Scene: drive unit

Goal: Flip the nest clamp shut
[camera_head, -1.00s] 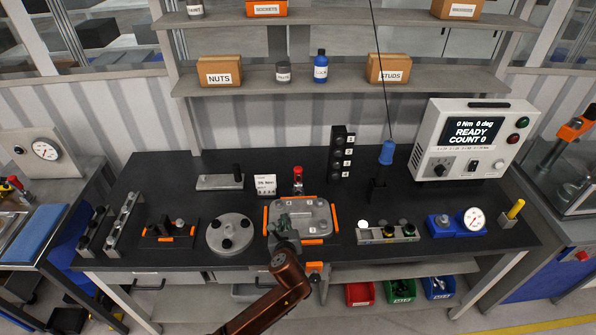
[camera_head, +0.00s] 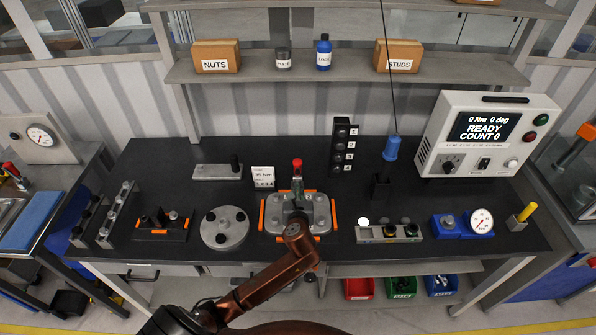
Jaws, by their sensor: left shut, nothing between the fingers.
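The clamp with a red-tipped handle (camera_head: 297,169) stands upright at the back edge of the nest. The nest (camera_head: 263,214) has orange corner pieces and holds a grey plate-like housing (camera_head: 318,211) with a rounded outline. My left gripper (camera_head: 297,198) is shut and empty. It is over the middle of the housing, just in front of the clamp's red handle. Whether it touches the clamp or housing I cannot tell. My wrist hides the nest's front middle and part of the housing. My right gripper is not in view.
A small white card (camera_head: 263,177) stands left of the clamp, and a black numbered rack (camera_head: 342,146) stands right of it. A round grey plate (camera_head: 224,228) lies left of the nest. A blue-topped hanging tool (camera_head: 392,148) and a socket tray (camera_head: 388,233) are to the right.

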